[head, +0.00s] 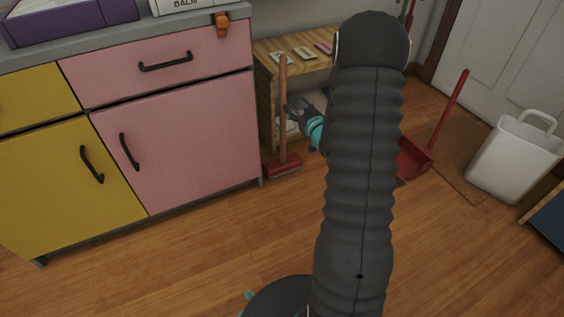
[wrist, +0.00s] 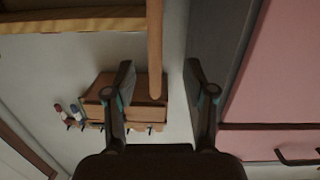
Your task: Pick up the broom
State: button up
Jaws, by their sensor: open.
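The broom (head: 283,125) stands upright against the side of the pink cabinet and the wooden shelf, with its red head on the floor. My gripper (head: 292,107) is beside the upper half of its wooden handle in the head view, partly hidden by my arm. In the wrist view the broom handle (wrist: 155,50) comes down from the top edge and its rounded end lies between the two open fingers of my gripper (wrist: 160,75), nearer the left finger. The fingers are apart, and I see no grip on the handle. The depth between them is hard to tell.
The pink cabinet (head: 180,140) stands close on the left of the broom. The low wooden shelf (head: 265,62) is behind it. A red dustpan (head: 416,163) and a white bin (head: 514,160) stand on the right. The floor in front is clear.

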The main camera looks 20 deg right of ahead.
aim_at(285, 97)
jog(key=shift+t+y, duration=0.3)
jog(key=shift+t, duration=0.3)
jog(key=w+f, duration=0.1)
jog(key=w, duration=0.3)
jog(key=w+f, duration=0.1)
jog(key=w, duration=0.3)
jog(key=w+d+f, duration=0.1)
jog(key=w, duration=0.4)
jog(key=shift+f+b, duration=0.3)
jog(key=shift+b, duration=0.1)
grip_shut()
